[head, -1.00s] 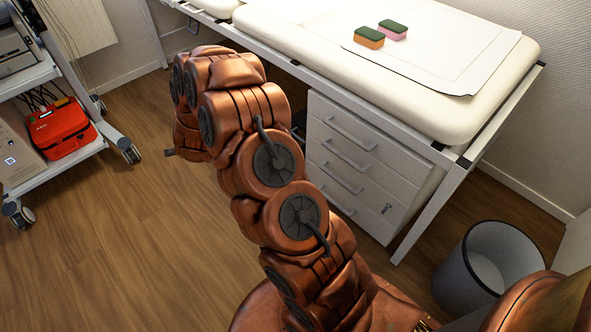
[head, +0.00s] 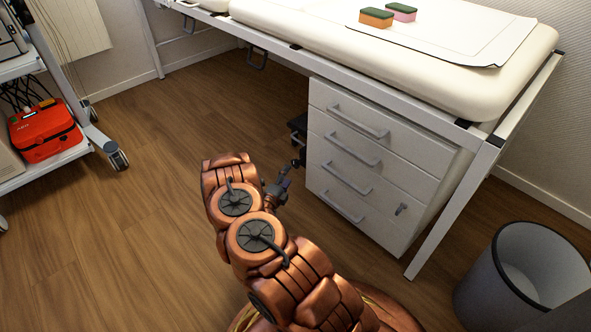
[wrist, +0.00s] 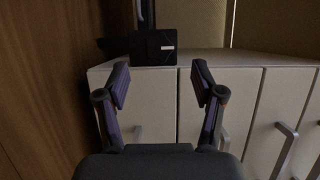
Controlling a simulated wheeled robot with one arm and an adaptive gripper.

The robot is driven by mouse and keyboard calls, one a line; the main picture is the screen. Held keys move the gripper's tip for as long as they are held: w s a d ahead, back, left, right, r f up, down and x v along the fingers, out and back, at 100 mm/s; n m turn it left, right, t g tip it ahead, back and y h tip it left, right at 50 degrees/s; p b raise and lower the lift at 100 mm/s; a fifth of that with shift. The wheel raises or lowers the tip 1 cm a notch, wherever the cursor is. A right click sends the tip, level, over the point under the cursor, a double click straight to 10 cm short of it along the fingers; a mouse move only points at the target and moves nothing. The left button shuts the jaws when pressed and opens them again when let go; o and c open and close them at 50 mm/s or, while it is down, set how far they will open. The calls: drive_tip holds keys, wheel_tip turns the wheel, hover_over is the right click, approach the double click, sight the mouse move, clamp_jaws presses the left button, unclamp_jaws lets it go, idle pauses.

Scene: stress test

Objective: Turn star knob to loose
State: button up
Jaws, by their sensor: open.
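I cannot make out a star knob in either view. In the wrist view, a black box-like part (wrist: 153,47) with a dark post rising from it lies ahead of my fingers, beside the white drawer cabinet. A dark object (head: 298,128) also shows at the cabinet's left side in the head view, partly hidden behind it. My gripper (wrist: 162,82) is open and empty, its two fingers spread just short of the black part. In the head view my gripper (head: 287,180) is low, left of the cabinet, and small.
The white drawer cabinet (head: 365,165) with several handles stands under the padded couch (head: 440,80). Two sponges (head: 376,18) (head: 402,12) lie on the couch. A grey bin (head: 510,275) stands at right, a trolley with a red case (head: 43,130) at left. Wooden floor between is clear.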

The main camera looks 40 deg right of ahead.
sight(294, 165)
drive_tip(key=shift+d, duration=0.5)
drive_tip(key=shift+b+x, duration=1.35)
drive_tip(key=shift+x, duration=2.1)
drive_tip(key=c, duration=1.2)
